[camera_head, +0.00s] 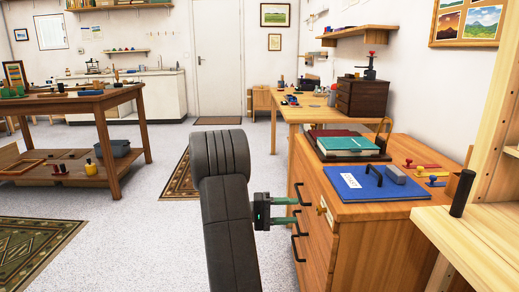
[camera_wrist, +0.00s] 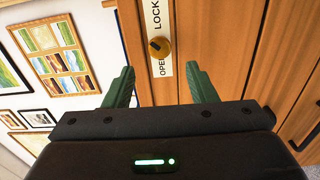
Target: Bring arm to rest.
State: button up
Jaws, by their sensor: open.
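My gripper (camera_head: 297,211) is in front of the wooden drawer cabinet (camera_head: 370,222), its green fingers pointing right at the drawer fronts. In the wrist view my gripper (camera_wrist: 160,75) is open, with nothing between the fingers. A round brass lock knob (camera_wrist: 159,47) on a white plate lettered LOCK and OPEN lies just beyond the fingertips. The knob (camera_head: 322,208) also shows in the head view, right of the fingertips. The gap between fingertips and cabinet front is hard to judge. My dark arm rises through the middle of the head view.
Black drawer handles (camera_head: 299,250) stick out near my gripper. A blue folder (camera_head: 376,183) and teal book (camera_head: 347,143) lie on the cabinet. A pale wooden shelf unit (camera_head: 490,235) stands at right. A workbench (camera_head: 75,105) stands at left; open floor (camera_head: 150,235) lies between.

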aim_at(317, 211)
jog(key=shift+n, duration=0.4)
jog(key=d, duration=0.7)
jog(key=shift+w+r+b, duration=0.1)
jog(key=shift+r+b, duration=0.1)
jog(key=shift+b, duration=0.1)
jog(key=n+p, duration=0.7)
jog(key=shift+a+p, duration=0.1)
jog(key=shift+p, duration=0.3)
jog(key=n+p, duration=0.8)
jog(key=n, duration=0.1)
jog(key=shift+f+p, duration=0.15)
jog(key=shift+p, duration=0.2)
jog(key=shift+f+n, duration=0.15)
jog(key=shift+n, duration=0.45)
jog(key=shift+p, duration=0.3)
